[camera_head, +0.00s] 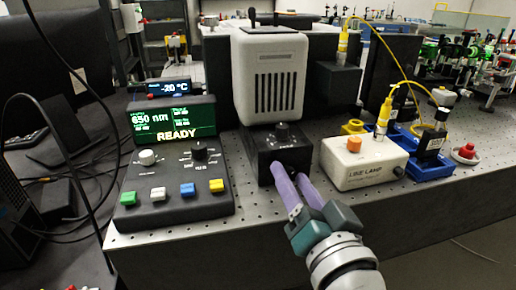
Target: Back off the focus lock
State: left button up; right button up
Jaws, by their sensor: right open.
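A white vented instrument housing (268,82) stands on the perforated bench at the centre. Below its front is a black block (262,143) with a dark knob (282,130) on top and small print too blurred to read. No part is legibly marked as the focus lock. My right gripper (288,171) reaches in from the lower right with its two purple fingers apart. The fingertips are at the front face of the black block, below the top knob, and hide part of that face. I cannot tell whether they touch it. My left gripper is not in view.
A white lamp box (352,178) with an orange button stands close right of my gripper. A yellow cable (411,76) arches behind it. A red button (467,151) sits farther right.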

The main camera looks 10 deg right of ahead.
jog(key=s+p, duration=0.1)
jog(key=s, duration=0.9)
jog(key=shift+d, duration=0.15)
jog(key=shift+w, duration=0.1)
jog(key=s+d+r+n+g+p, duration=0.3)
jog(key=s+r+n+g+p, duration=0.1)
jog(key=s+r+g+p, duration=0.3)
jog(key=s+d+r+n+g+p, duration=0.2)
jog(key=s+r+n+g+p, duration=0.25)
jog(key=s+g, duration=0.35)
notch_tip(320, 180, up, 37)
jog(key=p, duration=3.8)
jog(key=shift+s+d+t, duration=0.2)
jog(key=shift+s+t, duration=0.1)
jog(key=shift+s, duration=0.1)
